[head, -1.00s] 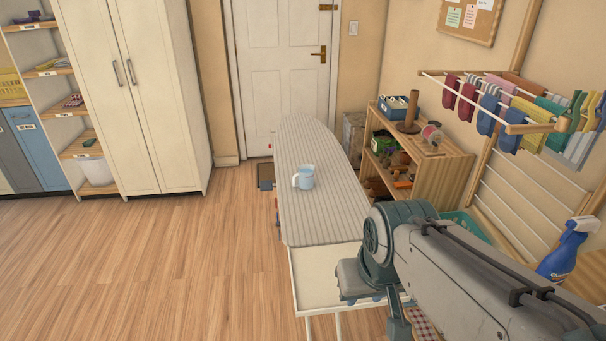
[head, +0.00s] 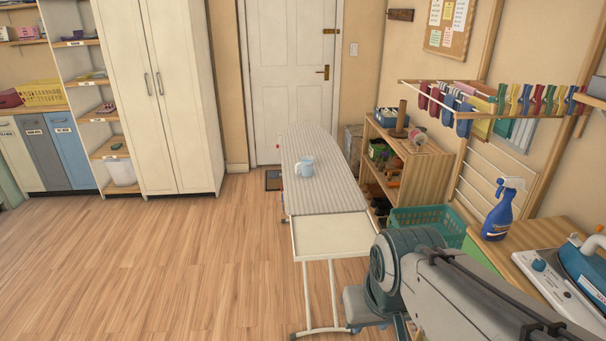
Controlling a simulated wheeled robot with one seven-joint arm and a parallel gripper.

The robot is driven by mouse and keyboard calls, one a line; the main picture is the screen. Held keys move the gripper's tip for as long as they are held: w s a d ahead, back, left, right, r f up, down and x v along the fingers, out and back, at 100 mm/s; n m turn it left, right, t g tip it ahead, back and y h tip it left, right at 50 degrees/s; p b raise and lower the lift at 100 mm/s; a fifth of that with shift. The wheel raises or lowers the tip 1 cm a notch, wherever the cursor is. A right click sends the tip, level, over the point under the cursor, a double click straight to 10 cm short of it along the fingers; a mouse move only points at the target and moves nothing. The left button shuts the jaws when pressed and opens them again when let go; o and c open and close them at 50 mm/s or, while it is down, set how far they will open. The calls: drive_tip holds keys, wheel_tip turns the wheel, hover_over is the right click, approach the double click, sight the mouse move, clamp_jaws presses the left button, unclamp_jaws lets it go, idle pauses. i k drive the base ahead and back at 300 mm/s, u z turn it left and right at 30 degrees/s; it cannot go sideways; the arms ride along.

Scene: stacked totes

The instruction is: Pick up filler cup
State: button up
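My gripper's fingertips cannot be made out; the end of the arm is low, near the front of the board's stand.
The board's white front shelf (head: 332,236) faces me. On the right are a wooden shelf (head: 425,170), a green basket (head: 428,222), a blue spray bottle (head: 498,212) and an iron (head: 588,265). A drying rack (head: 480,108) hangs above. Open wooden floor (head: 170,260) lies on the left.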

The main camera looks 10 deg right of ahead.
sight(306, 163)
drive_tip(key=u, duration=0.75)
drive_tip(key=i, duration=3.6)
drive_tip(key=z, duration=2.55)
